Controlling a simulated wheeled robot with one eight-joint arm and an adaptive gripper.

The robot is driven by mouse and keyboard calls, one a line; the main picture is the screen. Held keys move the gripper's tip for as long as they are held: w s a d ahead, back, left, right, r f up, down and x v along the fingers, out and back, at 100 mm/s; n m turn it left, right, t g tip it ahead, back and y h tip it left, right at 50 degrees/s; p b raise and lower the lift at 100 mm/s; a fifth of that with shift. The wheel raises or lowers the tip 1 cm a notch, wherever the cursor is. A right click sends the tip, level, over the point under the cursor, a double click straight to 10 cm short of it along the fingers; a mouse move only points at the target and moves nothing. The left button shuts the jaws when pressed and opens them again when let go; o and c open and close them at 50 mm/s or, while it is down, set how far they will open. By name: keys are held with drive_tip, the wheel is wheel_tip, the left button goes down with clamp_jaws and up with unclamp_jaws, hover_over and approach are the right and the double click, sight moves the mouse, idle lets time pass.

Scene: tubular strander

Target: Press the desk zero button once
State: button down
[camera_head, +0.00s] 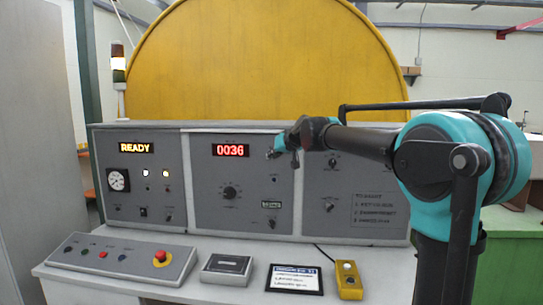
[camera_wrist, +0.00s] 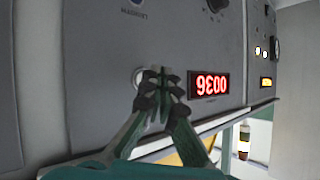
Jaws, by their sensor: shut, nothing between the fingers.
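The grey control desk (camera_head: 215,160) has a red display (camera_head: 231,150) reading 0036. It shows upside down in the wrist view (camera_wrist: 209,86). My gripper (camera_head: 279,152) is shut and empty, in front of the panel just right of that display. In the wrist view its fingertips (camera_wrist: 160,80) are together beside a round pale-rimmed fitting (camera_wrist: 138,77), which they partly cover. Whether they touch it I cannot tell. No label readable as zero shows.
A rotary knob (camera_head: 230,191) sits below the display. The sloped box (camera_head: 120,262) on the desk top carries several coloured buttons and a red emergency stop (camera_head: 160,257). A grey box (camera_head: 226,270), a framed card (camera_head: 295,279) and a yellow pendant (camera_head: 348,280) lie beside it.

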drive_tip(key=shift+w, duration=0.15)
drive_tip(key=shift+w, duration=0.3)
drive_tip(key=shift+w, duration=0.35)
idle(1.0)
drive_tip(key=shift+s, duration=0.8)
drive_tip(key=shift+s+a, duration=0.1)
drive_tip(key=shift+s, duration=2.4)
